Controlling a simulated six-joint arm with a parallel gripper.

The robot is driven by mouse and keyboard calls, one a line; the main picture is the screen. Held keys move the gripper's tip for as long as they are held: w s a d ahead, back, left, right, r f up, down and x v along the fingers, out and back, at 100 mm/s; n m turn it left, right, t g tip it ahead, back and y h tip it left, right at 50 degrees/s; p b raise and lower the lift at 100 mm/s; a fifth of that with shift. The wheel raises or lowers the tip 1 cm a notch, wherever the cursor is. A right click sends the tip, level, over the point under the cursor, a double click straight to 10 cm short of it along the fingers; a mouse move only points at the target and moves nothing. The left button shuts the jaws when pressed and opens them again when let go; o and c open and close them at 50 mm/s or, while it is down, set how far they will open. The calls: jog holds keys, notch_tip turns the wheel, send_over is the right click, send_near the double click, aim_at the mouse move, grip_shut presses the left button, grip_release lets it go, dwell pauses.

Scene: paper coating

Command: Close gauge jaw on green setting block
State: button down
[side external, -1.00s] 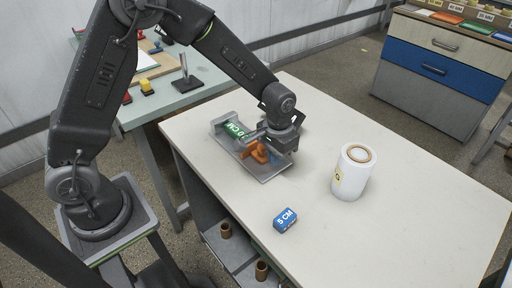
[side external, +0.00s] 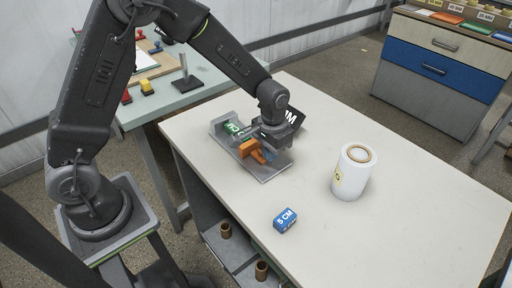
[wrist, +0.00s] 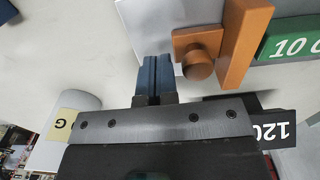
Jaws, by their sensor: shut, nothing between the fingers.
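The gauge (side external: 268,174) is a grey tray-like fixture on the white table, with an orange sliding jaw (side external: 250,151) across it. In the side view my gripper (side external: 270,152) is low over the gauge.

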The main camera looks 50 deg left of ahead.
jog(key=shift+a, duration=1.55)
jog(key=shift+d, duration=0.15)
dwell(0.9)
jog(key=shift+d, duration=0.9)
notch_tip(320, 180, up, 8)
dwell(0.5)
